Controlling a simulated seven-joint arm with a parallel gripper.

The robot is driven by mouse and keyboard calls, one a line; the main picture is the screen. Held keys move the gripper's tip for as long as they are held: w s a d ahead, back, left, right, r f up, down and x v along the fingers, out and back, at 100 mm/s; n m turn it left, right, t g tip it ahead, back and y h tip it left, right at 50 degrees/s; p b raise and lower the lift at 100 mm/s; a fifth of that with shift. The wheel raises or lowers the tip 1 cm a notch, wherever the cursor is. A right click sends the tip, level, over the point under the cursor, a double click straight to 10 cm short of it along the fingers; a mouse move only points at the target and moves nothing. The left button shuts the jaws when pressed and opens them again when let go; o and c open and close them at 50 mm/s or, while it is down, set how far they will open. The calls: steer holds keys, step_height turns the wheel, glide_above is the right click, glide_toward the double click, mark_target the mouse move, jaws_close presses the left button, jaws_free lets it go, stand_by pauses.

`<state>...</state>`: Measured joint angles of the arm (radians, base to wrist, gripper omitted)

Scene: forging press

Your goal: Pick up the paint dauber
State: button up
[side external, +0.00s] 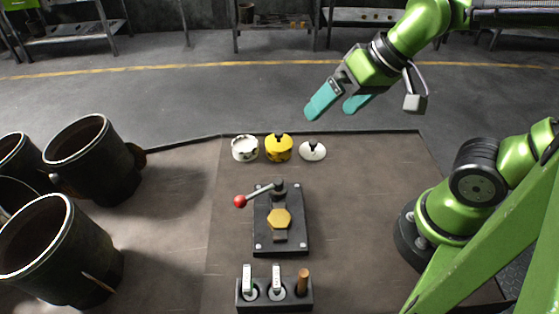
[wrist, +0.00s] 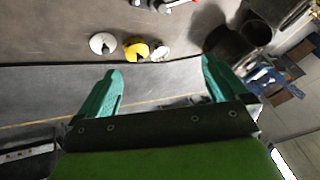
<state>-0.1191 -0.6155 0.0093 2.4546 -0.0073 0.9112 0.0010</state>
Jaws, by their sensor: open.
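I cannot tell for certain which thing is the paint dauber. A brown wooden-looking handle (side external: 302,281) stands upright at the right end of a black rack (side external: 240,298) at the front of the table. Two white-handled tools, the left (side external: 247,279) and the right (side external: 277,282), stand in the same rack. My gripper (side external: 331,110) is open and empty, high beyond the table's back edge and far from the rack. Its teal fingers also show spread apart in the wrist view (wrist: 160,68). The rack is not visible there.
Behind the rack is a black press (side external: 265,240) with a yellow hexagonal piece (side external: 280,218) and a red-knobbed lever (side external: 239,201). White (side external: 244,148), yellow (side external: 278,149) and white (side external: 312,151) round items line the back. Large dark buckets (side external: 88,160) stand left. The table's right side is clear.

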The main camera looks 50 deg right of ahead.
steer(key=d, duration=0.1)
steer(key=s+d+r+m+t, duration=0.1)
steer(key=shift+d+h, duration=0.3)
steer(key=shift+d, duration=0.05)
steer(key=shift+c, duration=0.6)
steer(key=shift+d+r+t, duration=0.25)
steer(key=shift+t, duration=0.05)
steer(key=shift+c, duration=1.3)
steer(key=shift+w, duration=0.1)
steer(key=c, duration=1)
steer(key=shift+o, duration=0.2)
